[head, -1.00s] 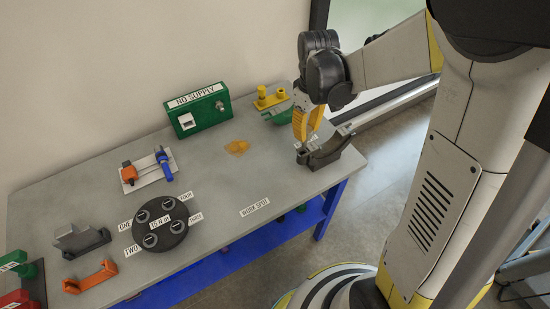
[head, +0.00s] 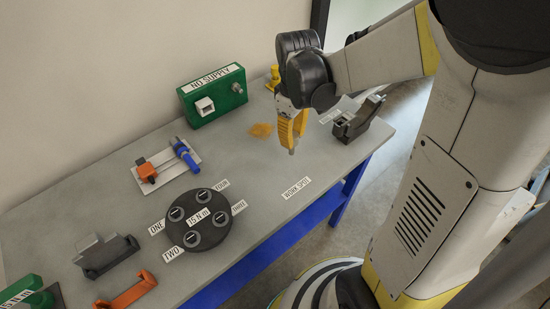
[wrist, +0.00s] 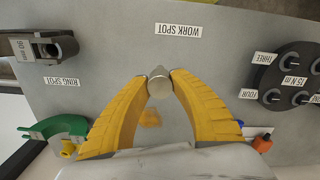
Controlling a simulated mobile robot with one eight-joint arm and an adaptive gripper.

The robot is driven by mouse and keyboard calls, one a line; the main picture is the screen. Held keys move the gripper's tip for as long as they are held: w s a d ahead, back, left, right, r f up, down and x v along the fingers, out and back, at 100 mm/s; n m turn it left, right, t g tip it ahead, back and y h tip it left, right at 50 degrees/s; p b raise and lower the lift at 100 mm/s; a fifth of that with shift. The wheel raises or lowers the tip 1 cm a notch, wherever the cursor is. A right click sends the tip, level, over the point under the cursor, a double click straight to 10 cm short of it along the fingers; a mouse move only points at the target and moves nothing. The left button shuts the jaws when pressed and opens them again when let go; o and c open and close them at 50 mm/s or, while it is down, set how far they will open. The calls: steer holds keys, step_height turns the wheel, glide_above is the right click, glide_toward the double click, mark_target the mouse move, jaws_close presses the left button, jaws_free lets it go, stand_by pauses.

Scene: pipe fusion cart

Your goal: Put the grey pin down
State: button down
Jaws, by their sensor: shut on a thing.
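My gripper (head: 291,140) has yellow fingers and hangs over the grey table (head: 245,165). In the wrist view the fingertips (wrist: 159,80) are shut on the grey pin (wrist: 160,88), whose round end shows between them. In the head view only a small end of the pin (head: 292,151) sticks out below the fingers. I cannot tell whether it touches the table. The WORK SPOT label (head: 297,187) lies in front of the gripper; bare tabletop is around it.
A dark holder (head: 362,119) stands right of the gripper. A black disc (head: 224,235) with several round posts lies to the left. The green NO SUPPLY box (head: 214,95) stands behind, near an orange patch (head: 261,130). A yellow part (head: 273,77) is at the back.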

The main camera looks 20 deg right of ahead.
steer(key=a+f+b, duration=0.1)
steer(key=f, duration=0.1)
steer(key=a+f+b, duration=0.1)
steer(key=f, duration=0.1)
steer(key=a+f, duration=0.1)
steer(key=f, duration=0.1)
steer(key=shift+w+a+f+b, duration=0.25)
steer(key=shift+w+a+b, duration=0.1)
steer(key=shift+a+b, duration=0.05)
steer(key=shift+r, duration=0.1)
steer(key=c, duration=1.2)
jaws_free()
